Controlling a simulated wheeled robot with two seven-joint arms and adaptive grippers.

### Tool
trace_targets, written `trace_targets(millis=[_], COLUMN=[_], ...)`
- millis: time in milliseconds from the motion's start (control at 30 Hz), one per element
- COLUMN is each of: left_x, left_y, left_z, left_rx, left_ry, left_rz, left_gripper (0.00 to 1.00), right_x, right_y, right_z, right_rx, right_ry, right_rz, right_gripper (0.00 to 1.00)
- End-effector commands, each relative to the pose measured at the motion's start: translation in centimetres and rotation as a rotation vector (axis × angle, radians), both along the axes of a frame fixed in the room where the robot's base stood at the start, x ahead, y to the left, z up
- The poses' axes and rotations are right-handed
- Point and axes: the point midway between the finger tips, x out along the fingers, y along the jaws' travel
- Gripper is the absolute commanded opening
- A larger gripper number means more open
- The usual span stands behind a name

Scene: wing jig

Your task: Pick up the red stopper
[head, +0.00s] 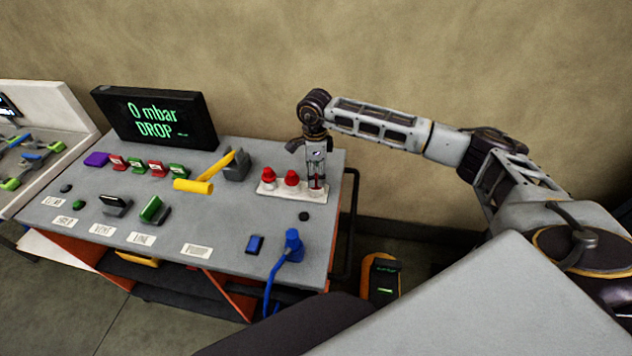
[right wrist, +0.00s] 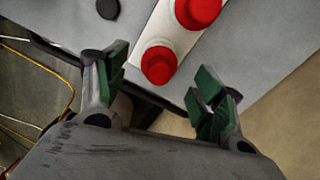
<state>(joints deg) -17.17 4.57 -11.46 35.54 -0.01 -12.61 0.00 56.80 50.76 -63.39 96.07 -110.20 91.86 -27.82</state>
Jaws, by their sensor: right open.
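Three red stoppers stand in a row on a white strip (head: 284,189) on the grey bench top. The left one (head: 268,175) and the middle one (head: 291,178) are in plain view. The right-hand one is mostly hidden by my right gripper (head: 317,187), which points down over that end of the strip. In the right wrist view, the end stopper (right wrist: 159,64) lies between and just beyond the open green-padded fingers (right wrist: 162,85), with a gap on both sides. Another red stopper (right wrist: 197,9) shows above it. My left gripper is not in view.
A yellow-handled lever (head: 193,186) on a dark block stands left of the strip. A blue plug with a cable (head: 292,246) is in front. A dark screen (head: 157,117) reads "0 mbar DROP". The bench's right edge is close to the strip.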

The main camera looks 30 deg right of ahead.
Motion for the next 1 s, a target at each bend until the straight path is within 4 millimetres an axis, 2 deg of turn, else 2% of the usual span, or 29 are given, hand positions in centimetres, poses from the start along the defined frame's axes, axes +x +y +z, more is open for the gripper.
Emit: trace_targets(millis=[100, 333, 867, 1000], left_x=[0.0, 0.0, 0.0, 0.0], left_y=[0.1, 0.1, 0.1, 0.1], left_z=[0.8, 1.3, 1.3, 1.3], left_rx=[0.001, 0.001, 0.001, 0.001], left_ry=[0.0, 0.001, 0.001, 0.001], left_rz=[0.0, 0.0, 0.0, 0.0], left_gripper=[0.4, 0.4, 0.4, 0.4], right_x=[-0.1, -0.1, -0.1, -0.1], right_y=[-0.1, -0.1, -0.1, -0.1], right_z=[-0.9, -3.0, -3.4, -3.4], right_rx=[0.0, 0.001, 0.0, 0.0], right_ry=[0.003, 0.001, 0.0, 0.0], right_rz=[-0.001, -0.001, 0.0, 0.0], right_gripper=[0.68, 0.68, 0.68, 0.51])
